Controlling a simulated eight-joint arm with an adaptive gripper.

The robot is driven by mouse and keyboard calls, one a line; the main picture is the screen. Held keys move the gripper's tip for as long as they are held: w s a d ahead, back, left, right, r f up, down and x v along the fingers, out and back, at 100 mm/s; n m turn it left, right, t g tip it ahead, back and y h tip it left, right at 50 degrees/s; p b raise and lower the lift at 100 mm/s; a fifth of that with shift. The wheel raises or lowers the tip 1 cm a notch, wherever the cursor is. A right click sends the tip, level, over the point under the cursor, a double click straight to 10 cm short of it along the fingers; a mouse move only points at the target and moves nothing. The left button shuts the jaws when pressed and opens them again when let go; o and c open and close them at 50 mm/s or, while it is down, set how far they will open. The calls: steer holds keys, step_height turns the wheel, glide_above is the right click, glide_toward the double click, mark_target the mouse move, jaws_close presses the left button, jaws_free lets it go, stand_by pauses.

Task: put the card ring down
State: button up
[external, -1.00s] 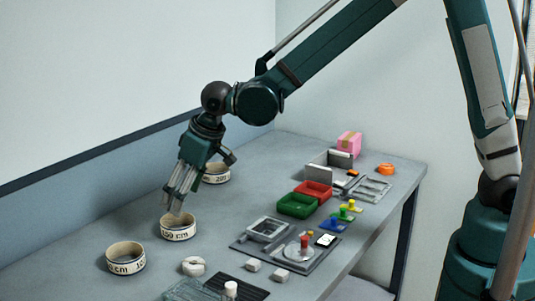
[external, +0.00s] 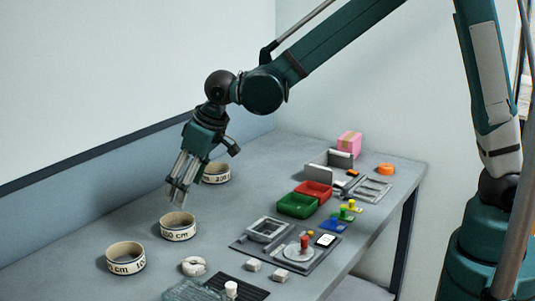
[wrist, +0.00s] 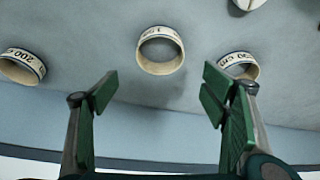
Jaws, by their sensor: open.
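A cream card ring (external: 179,236) with a dark rim and printed "cm" marking stands on the table, its round opening facing up. My gripper (external: 176,198) is just above it, open and empty, fingers pointing down and clear of the ring. In the wrist view the ring (wrist: 160,68) shows beyond the gap between the open fingers (wrist: 161,92), touching neither. Two similar rings stand on the table, one nearer the camera (external: 126,268) and one farther back (external: 217,179), partly behind my gripper.
Right of the rings are a green tray (external: 297,208), a red tray (external: 313,190), a grey fixture board (external: 250,245) and small white blocks (external: 253,265). A white roll (external: 193,267) lies near the front ring. The wall runs along the table's left edge.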

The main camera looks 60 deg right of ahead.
stand_by(0.3)
steer(key=s+d+r+m+t, duration=0.1)
steer(key=s+d+r, duration=0.55)
steer(key=d, duration=0.35)
steer(key=s+d+r, duration=0.6)
steer(key=s+d, duration=0.2)
steer(key=d, duration=0.2)
steer(key=s+d+m+t, duration=0.1)
steer(key=s+d, duration=0.5)
steer(key=s, duration=0.4)
steer(key=s+d+m+h, duration=0.1)
steer(key=s+d, duration=0.5)
steer(key=s, duration=0.4)
steer(key=shift+d+f+t, duration=0.25)
steer(key=shift+f+t, duration=0.1)
steer(key=shift+t, duration=0.05)
steer(key=shift+o, duration=0.5)
steer(key=shift+w+r, duration=0.1)
